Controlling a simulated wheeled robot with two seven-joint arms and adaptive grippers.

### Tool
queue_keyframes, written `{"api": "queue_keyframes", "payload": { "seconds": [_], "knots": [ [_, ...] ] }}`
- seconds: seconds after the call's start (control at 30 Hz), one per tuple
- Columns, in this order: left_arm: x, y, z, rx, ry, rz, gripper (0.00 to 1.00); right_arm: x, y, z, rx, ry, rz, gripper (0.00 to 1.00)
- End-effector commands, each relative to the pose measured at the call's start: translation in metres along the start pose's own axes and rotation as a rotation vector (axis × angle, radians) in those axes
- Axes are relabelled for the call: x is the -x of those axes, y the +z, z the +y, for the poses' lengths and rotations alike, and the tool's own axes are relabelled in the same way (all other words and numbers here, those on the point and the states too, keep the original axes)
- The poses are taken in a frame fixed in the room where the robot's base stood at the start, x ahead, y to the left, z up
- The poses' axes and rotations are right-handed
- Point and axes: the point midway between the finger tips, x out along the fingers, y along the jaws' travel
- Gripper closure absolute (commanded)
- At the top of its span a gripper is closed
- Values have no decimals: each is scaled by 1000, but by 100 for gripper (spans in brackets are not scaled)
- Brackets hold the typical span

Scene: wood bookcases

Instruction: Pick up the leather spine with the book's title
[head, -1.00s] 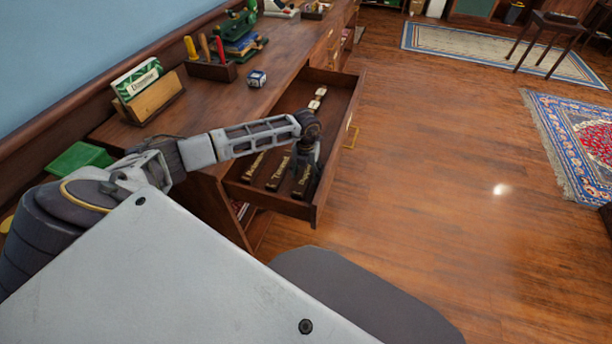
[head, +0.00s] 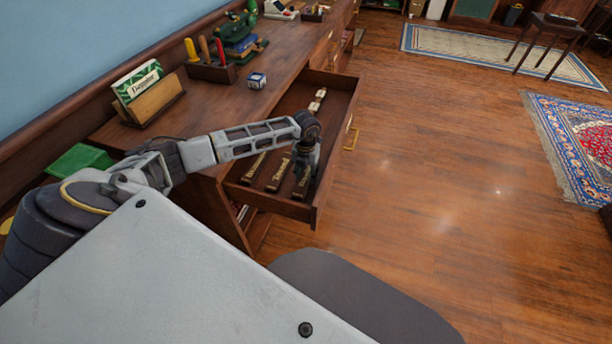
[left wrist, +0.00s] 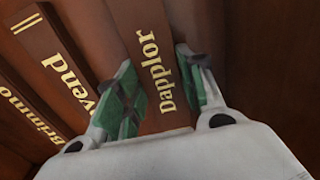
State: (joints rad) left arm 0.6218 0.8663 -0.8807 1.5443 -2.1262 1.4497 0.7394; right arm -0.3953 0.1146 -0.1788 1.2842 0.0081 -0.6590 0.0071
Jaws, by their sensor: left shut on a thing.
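Three dark brown leather spines with gold titles lie side by side in the open drawer (head: 337,110). The right one reads "Dapplor" in the left wrist view (left wrist: 155,45); its lower end shows in the head view (head: 301,187). The middle spine (head: 279,175) ends in "vend" in the left wrist view (left wrist: 72,72). The left spine (head: 254,168) starts with "Brimmo". My left gripper (left wrist: 160,85) reaches down into the drawer, its green-padded fingers on either side of the Dapplor spine, shut on it. In the head view my left gripper (head: 306,165) hides part of that spine. My right gripper is out of view.
The drawer front with a brass handle (head: 351,138) stands right of my gripper. On the desk (head: 210,115) are a card holder (head: 152,104) with a green-and-white card, a pen box (head: 211,72) and a small cube (head: 257,80).

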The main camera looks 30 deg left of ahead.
Motion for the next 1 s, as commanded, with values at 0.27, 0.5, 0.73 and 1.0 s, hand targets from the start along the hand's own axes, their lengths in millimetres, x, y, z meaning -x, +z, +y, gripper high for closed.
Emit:
{"api": "queue_keyframes", "payload": {
  "seconds": [0.27, 0.5, 0.73, 1.0],
  "knots": [
    [14, 1, 0, 0, 0, -2, 79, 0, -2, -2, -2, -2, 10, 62],
    [45, 1, 0, 0, -1, -2, 79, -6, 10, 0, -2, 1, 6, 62],
    [78, 1, 0, -1, 0, -2, 79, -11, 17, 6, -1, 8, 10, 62],
    [99, 0, 0, 0, 1, -1, 79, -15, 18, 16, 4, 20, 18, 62]
  ]
}}
